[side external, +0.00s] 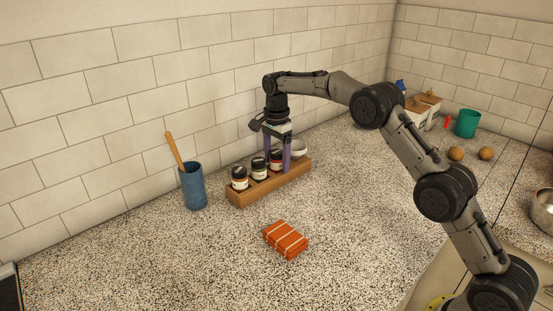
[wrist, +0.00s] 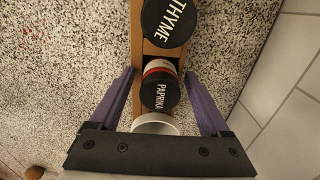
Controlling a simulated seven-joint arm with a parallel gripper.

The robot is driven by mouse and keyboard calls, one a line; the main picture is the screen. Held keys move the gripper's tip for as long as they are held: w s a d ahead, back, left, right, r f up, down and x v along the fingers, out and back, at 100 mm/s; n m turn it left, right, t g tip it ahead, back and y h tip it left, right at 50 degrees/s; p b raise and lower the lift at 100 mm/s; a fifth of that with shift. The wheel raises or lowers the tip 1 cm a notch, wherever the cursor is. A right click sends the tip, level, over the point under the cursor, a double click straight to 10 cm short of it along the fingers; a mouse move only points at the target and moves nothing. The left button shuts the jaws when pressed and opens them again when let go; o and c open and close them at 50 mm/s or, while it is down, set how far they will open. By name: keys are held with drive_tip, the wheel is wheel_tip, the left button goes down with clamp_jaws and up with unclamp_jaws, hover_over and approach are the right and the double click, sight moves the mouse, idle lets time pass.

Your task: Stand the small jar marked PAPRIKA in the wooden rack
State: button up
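The PAPRIKA jar (wrist: 160,92), with a black lid and a red band, is in the wooden rack (side external: 270,187) at the right of the row; it also shows in the side view (side external: 277,155). Its side shows beyond the lid in the wrist view; I cannot tell whether it tilts slightly. My gripper (wrist: 160,75) points down over the rack, its purple fingers on either side of the jar. Gaps show between the fingers and the lid, so it looks open. The jar's base is hidden. The rack also shows in the wrist view (wrist: 137,45).
The THYME jar (wrist: 167,22) and another jar (side external: 239,178) stand in the rack. A blue crock (side external: 193,187) with a wooden utensil stands left. An orange bundle (side external: 286,239) lies in front. The tiled wall is close behind.

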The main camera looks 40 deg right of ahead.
drive_tip(key=shift+r, duration=0.1)
wheel_tip(320, 180, up, 7)
drive_tip(key=shift+f, duration=0.1)
drive_tip(key=shift+r, duration=0.55)
drive_tip(key=s+a+r+n+t, duration=0.1)
drive_tip(key=s+a+r+n, duration=0.1)
drive_tip(key=s+r+n, duration=0.5)
drive_tip(key=s+a+r+n+t, duration=0.15)
drive_tip(key=s+r, duration=0.35)
drive_tip(key=s, duration=0.6)
drive_tip(key=s+f+n+t, duration=0.1)
drive_tip(key=s+f+n, duration=0.2)
drive_tip(key=s, duration=0.5)
drive_tip(key=s+f+n+t, duration=0.1)
drive_tip(key=s+f+n, duration=0.2)
drive_tip(key=s, duration=0.5)
drive_tip(key=s+a+f+n+t, duration=0.1)
drive_tip(key=s+f+n, duration=0.2)
drive_tip(key=s, duration=0.5)
drive_tip(key=shift+s, duration=0.3)
